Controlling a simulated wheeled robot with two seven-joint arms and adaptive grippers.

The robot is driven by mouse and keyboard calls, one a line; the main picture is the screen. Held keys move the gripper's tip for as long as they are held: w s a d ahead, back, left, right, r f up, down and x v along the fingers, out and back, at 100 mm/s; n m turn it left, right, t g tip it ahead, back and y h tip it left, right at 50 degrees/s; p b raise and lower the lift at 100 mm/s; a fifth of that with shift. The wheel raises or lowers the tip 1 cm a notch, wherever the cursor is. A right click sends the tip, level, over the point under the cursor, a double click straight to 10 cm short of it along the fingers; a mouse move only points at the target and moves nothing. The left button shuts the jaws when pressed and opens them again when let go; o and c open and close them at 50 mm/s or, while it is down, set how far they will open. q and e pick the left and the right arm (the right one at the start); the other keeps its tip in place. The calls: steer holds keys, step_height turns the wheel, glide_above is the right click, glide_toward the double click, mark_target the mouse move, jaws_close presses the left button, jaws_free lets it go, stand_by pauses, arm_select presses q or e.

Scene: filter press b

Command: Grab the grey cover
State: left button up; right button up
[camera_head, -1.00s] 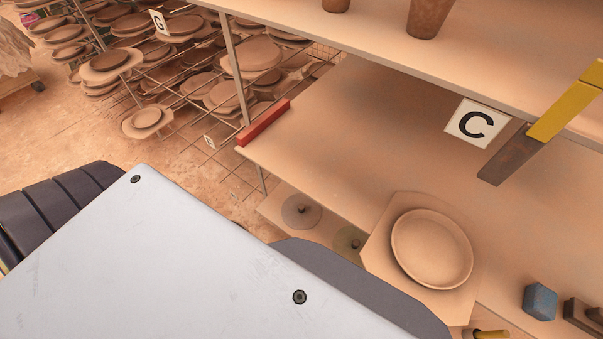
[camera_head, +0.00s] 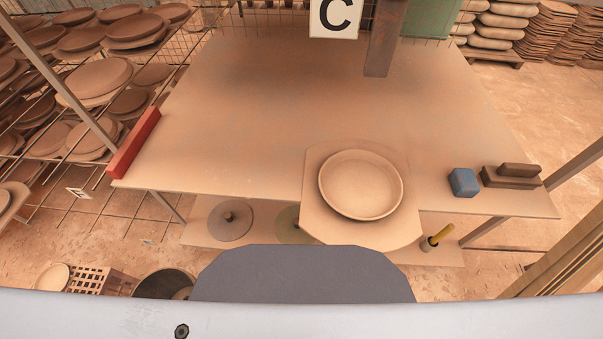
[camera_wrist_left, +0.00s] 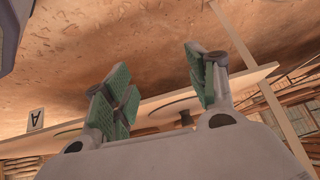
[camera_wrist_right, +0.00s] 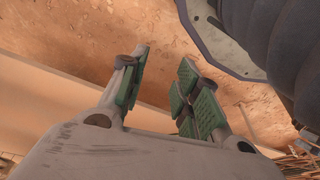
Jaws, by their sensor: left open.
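In the head view a round grey cover with a dark knob (camera_head: 230,221) lies on the low shelf under the table's front edge. A second, greenish disc (camera_head: 290,221) lies to its right, partly hidden by the board above. My left gripper (camera_wrist_left: 160,75) shows only in its wrist view, open and empty. Disc shapes on a shelf edge (camera_wrist_left: 175,107) show beyond its fingers; I cannot tell which is the grey cover. My right gripper (camera_wrist_right: 163,75) shows in its wrist view, open and empty, over the floor. Neither gripper touches a cover.
The table (camera_head: 240,110) holds a board with a round clay dish (camera_head: 360,184), a blue block (camera_head: 463,182), brown blocks (camera_head: 511,176) and a red bar (camera_head: 134,142). A yellow-handled tool (camera_head: 437,237) is on the low shelf. A crate (camera_head: 102,281) and bucket (camera_head: 165,283) stand lower left.

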arm_select(q)
steer(key=w+r+t+b, duration=0.2)
steer(key=w+b, duration=0.2)
steer(key=b, duration=0.2)
steer(key=w+r+t+b, duration=0.2)
steer(key=w+b, duration=0.3)
steer(key=b, duration=0.1)
steer(key=w+a+r+t+h+b, duration=0.1)
steer(key=w+r+b, duration=0.1)
steer(key=w+b, duration=0.2)
steer(key=shift+w+a+r+t+b, duration=0.15)
steer(key=shift+w+t+b, duration=0.25)
steer(key=shift+b, duration=1)
steer(key=shift+w+d+r+t+b, duration=0.2)
steer(key=shift+w+r+t+b, duration=0.1)
steer(key=shift+r+b, duration=0.35)
arm_select(e)
steer(key=w+a+r, duration=0.2)
steer(key=r, duration=0.3)
steer(key=w+a+r+t+y, duration=0.1)
steer(key=w+a+r, duration=0.1)
steer(key=r, duration=0.3)
steer(key=shift+w+t+y, duration=0.3)
steer(key=shift+w, duration=0.45)
